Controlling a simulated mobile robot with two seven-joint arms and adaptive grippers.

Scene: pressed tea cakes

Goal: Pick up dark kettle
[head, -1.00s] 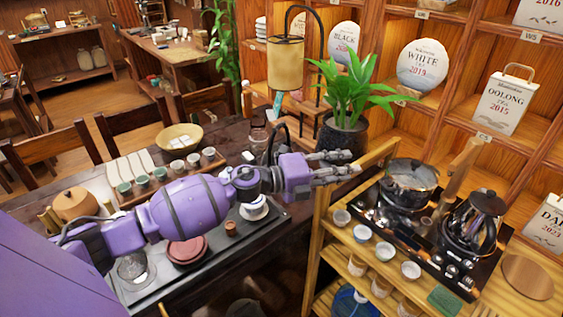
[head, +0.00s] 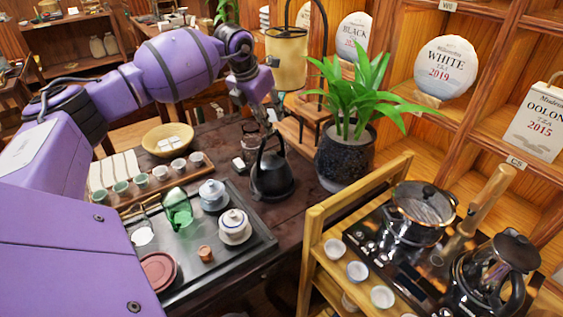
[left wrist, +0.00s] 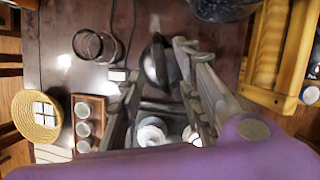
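The dark kettle (head: 272,183) stands upright on the dark table, beside the tea tray, with its tall hoop handle up. My left gripper (head: 266,117) points down just above the handle. In the left wrist view the kettle (left wrist: 154,64) shows between the two spread fingers of the left gripper (left wrist: 160,62). The gripper is open. I cannot tell whether either finger touches the handle. My right gripper is in neither view.
A potted plant (head: 345,155) stands right of the kettle. Lidded cups (head: 234,227) and a green glass vessel (head: 177,210) are on the tray (head: 262,243). A wooden stand (head: 312,245) at right carries a pot (head: 420,215) and a black-handled glass kettle (head: 492,272).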

